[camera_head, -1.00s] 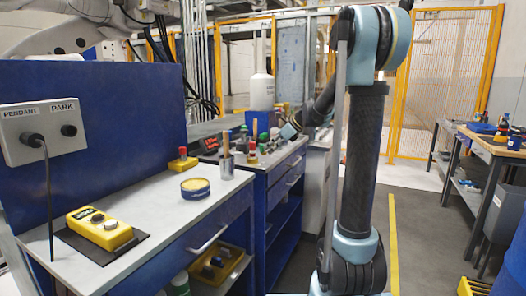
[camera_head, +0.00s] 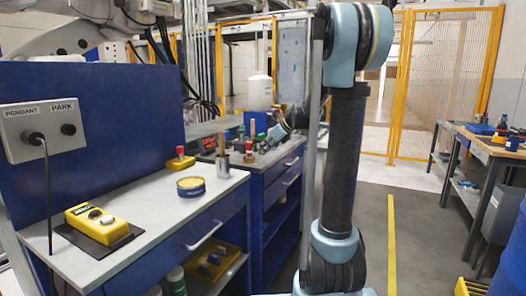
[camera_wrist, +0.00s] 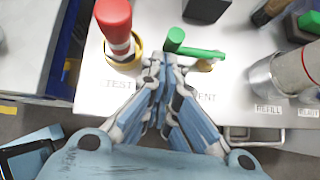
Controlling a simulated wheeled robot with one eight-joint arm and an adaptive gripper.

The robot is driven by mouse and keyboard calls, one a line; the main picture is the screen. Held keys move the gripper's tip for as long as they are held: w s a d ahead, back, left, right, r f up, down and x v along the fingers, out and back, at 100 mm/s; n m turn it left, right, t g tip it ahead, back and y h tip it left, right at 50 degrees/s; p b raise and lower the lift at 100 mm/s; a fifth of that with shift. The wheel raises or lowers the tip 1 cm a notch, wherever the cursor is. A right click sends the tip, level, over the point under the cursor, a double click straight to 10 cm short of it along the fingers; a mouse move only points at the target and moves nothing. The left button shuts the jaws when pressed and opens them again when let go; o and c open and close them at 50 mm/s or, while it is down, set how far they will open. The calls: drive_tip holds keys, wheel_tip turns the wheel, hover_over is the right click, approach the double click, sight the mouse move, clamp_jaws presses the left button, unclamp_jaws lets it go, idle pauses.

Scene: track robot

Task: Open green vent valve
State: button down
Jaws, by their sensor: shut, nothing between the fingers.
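The green vent valve handle (camera_wrist: 196,51) shows in the wrist view as a green bar with a round green knob at its left end. It lies above a white surface, with some brass-coloured metal under its right end. A label ending in "ENT" sits below it, partly covered by my gripper (camera_wrist: 163,62). My gripper is shut and empty. Its fingertips are just below and left of the green handle, close to the knob; I cannot tell whether they touch. In the head view my gripper is small among the items on the far bench, and the valve is hard to pick out.
A red-and-white handle (camera_wrist: 115,26) stands close left of my gripper above the TEST label. A metal cylinder (camera_wrist: 285,82) stands right, by the REFILL label. A yellow pendant (camera_head: 98,222) and a round tin (camera_head: 191,186) lie on the near bench (camera_head: 150,215).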

drive_tip(key=shift+s+d, duration=0.45)
drive_tip(key=shift+d, duration=0.2)
drive_tip(key=shift+s+d, duration=0.4)
drive_tip(key=shift+d, duration=0.2)
drive_tip(key=s+v, duration=0.1)
drive_tip(key=v, duration=0.9)
drive_tip(key=s+d+f+n+g+h, duration=0.1)
drive_tip(key=s+f+n+h, duration=0.1)
drive_tip(key=s+f+n, duration=0.6)
drive_tip(key=s+d+f+n+g+h, duration=0.1)
drive_tip(key=s+d+f+n+h, duration=0.1)
drive_tip(key=s+f+n, duration=0.6)
drive_tip(key=s+d+f+n+h, duration=0.2)
drive_tip(key=s+f+n, duration=0.6)
drive_tip(key=s, duration=1)
drive_tip(key=shift+s+f+n+g+h, duration=0.3)
drive_tip(key=shift+f+n+g+h, duration=0.15)
drive_tip(key=shift+h, duration=0.25)
drive_tip(key=shift+r, duration=0.1)
drive_tip(key=shift+w+f, duration=0.2)
drive_tip(key=shift+w, duration=0.25)
